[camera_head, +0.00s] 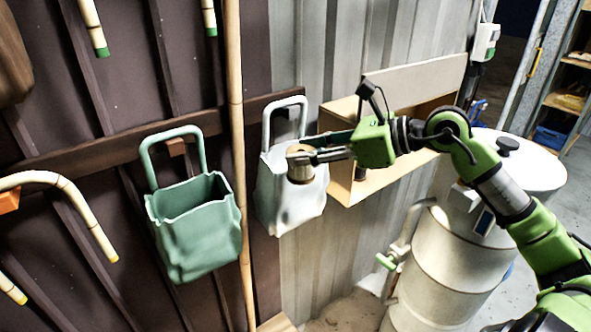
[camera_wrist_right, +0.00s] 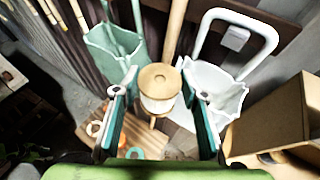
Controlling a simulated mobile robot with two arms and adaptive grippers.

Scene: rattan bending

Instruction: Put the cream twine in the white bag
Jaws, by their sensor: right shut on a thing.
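The cream twine (camera_head: 300,172) is a small spool with pale wooden ends. My right gripper (camera_head: 300,158) is shut on it and holds it up at the white bag (camera_head: 290,208). In the wrist view the twine (camera_wrist_right: 157,104) sits between both fingers, overlapping the left edge of the white bag (camera_wrist_right: 214,84). The white bag hangs on the wall by its tall handle, its mouth partly hidden by the gripper in the head view. Whether the twine is above the mouth or just in front of it I cannot tell. My left gripper is not in view.
A green bag (camera_head: 196,235) hangs left of the white one, with a bamboo pole (camera_head: 238,130) between them. An open wooden box (camera_head: 345,181) is right of the white bag. A large cream metal drum (camera_head: 440,265) stands at the lower right.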

